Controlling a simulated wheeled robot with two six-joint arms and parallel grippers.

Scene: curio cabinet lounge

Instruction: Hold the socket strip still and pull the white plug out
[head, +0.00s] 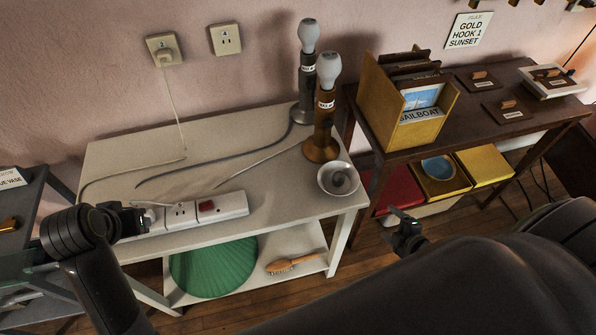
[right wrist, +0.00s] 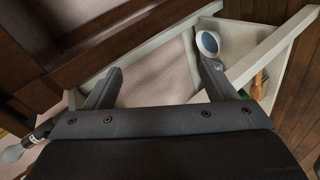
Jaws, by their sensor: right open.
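The white socket strip (head: 217,207) lies along the front edge of the pale table, with a red switch near its right end. My left gripper (head: 143,217) is at the strip's left end and covers part of it. A small whitish piece (head: 152,206) shows beside its jaws; I cannot tell whether it is the plug, or whether the jaws hold anything. A pale plug (head: 163,56) with a thin cord sits in the left wall outlet (head: 153,42). My right gripper (head: 402,226) is open and empty, right of the table; its spread fingers also show in the right wrist view (right wrist: 160,70).
Two lamps with bulbs (head: 327,95) and a bowl (head: 338,180) stand on the table's right side. Grey cords cross the tabletop. A green dish (head: 213,266) and a brush (head: 292,262) lie on the lower shelf. A dark table (head: 480,125) with boxes stands right.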

